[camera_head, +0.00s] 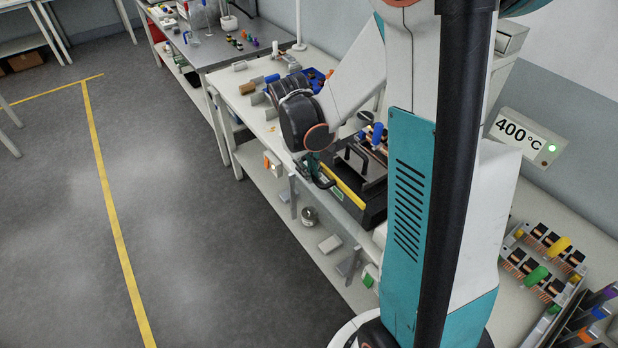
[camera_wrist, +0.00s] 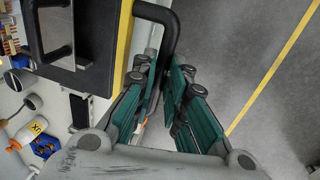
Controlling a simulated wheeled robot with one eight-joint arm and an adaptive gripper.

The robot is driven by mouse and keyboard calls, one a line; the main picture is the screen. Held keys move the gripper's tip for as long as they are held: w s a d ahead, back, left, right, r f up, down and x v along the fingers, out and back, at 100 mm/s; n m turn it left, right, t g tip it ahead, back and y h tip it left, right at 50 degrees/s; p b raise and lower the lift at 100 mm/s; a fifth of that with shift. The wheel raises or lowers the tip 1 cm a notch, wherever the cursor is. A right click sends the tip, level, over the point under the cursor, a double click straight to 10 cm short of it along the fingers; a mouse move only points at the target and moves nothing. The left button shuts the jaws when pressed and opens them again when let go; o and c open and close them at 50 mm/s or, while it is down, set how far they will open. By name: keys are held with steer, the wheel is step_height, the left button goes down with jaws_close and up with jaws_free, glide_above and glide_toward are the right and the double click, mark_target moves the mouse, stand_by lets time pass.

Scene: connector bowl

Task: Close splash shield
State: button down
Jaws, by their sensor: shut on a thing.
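A dark box-like unit (camera_head: 372,210) with a yellow front edge stands at the bench's front edge. It also shows in the wrist view (camera_wrist: 100,75), at upper left. A bent black handle bar (camera_wrist: 170,30) sticks out past its yellow edge. I take this bar to be part of the splash shield; I cannot make out the panel itself or its angle. My gripper (camera_wrist: 168,82), with green finger pads, is shut on the bar's end. In the head view my gripper (camera_head: 314,164) is at the unit's front left corner, partly hidden by my arm.
A second black handle (camera_head: 354,157) stands on top of the unit. Blue bins and small parts lie on the bench (camera_head: 232,83) behind. A wall display (camera_head: 527,137) reads 400°C with a green light. Racks of connectors (camera_head: 545,255) stand at right. The floor at left is clear.

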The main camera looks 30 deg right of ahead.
step_height(320, 180, up, 9)
steer(key=p, duration=0.4)
steer(key=shift+f, duration=0.2)
steer(key=c, duration=2.3)
jaws_free()
steer(key=o, duration=0.7)
step_height(320, 180, up, 12)
steer(key=a, duration=0.2)
steer(key=shift+s+a+f, duration=0.15)
steer(key=shift+a+f, duration=0.05)
